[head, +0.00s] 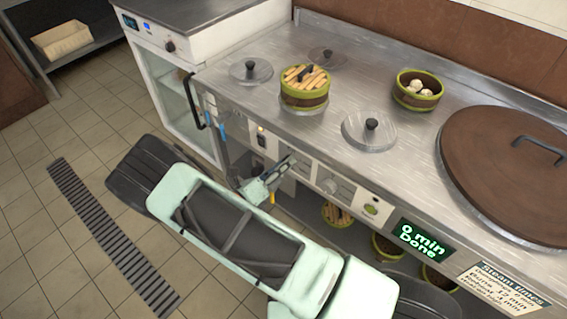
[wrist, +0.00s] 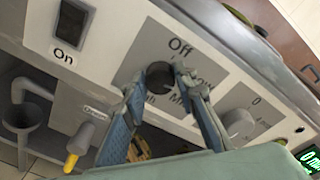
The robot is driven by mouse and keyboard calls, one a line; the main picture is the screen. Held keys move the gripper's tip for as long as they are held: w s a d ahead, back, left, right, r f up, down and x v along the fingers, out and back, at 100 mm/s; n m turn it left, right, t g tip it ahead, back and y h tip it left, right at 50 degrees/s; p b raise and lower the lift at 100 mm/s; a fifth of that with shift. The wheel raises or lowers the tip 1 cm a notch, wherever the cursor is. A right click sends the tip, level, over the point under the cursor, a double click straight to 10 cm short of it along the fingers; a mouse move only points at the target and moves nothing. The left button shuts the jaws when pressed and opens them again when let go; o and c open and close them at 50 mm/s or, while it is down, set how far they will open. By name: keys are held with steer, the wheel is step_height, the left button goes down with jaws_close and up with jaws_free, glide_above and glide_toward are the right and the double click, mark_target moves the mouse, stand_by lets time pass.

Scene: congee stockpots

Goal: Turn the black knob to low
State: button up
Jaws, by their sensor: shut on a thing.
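The black knob (wrist: 159,76) is on the front panel of the steel counter, on a grey dial plate marked "Off" above it; the other labels are partly covered by my fingers. My gripper (wrist: 155,82) is shut on the knob, with one blue-grey finger on each side of it. In the head view my gripper (head: 287,166) reaches the panel, and it hides the knob there. Which mark the knob points to cannot be told.
A black switch (wrist: 72,22) labelled "On" is left of the dial. A light grey knob (wrist: 238,122) is close on the right, also seen in the head view (head: 333,186). A green display (head: 422,240) reads "0 min Done". Steamer baskets (head: 304,98) and lids stand on the counter.

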steer(key=shift+n+h, duration=0.3)
steer(key=shift+n, duration=0.9)
steer(key=shift+f, duration=0.1)
steer(key=o, duration=1.2)
steer(key=shift+c, duration=0.2)
steer(key=shift+a, duration=0.1)
steer(key=v, duration=1.2)
